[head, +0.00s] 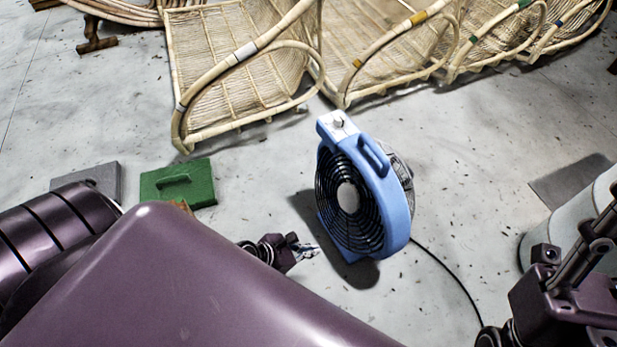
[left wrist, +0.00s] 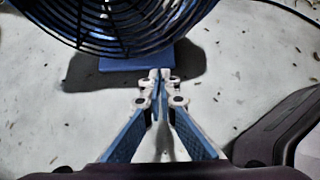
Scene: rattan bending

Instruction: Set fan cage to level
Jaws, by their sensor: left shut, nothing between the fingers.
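A blue floor fan stands on the grey floor, with a black round fan cage (head: 336,205) facing left in the head view. A blue handle and a white control panel with a knob (head: 338,124) are on its top. I cannot tell the exact tilt of the cage. My left gripper (head: 312,250) is shut and empty, low in front of the cage. In the left wrist view, its fingertips (left wrist: 160,76) meet just before the fan's blue foot (left wrist: 135,58), with the lower cage (left wrist: 100,22) above. Part of my right arm (head: 565,300) shows at lower right; its fingertips are not clear.
Several woven rattan chairs (head: 245,85) stand along the back. A green block with a handle (head: 178,183) and a grey slab (head: 88,180) lie at left. A black cord (head: 452,275) runs from the fan to the lower right. A whitish cylinder (head: 545,235) stands at right.

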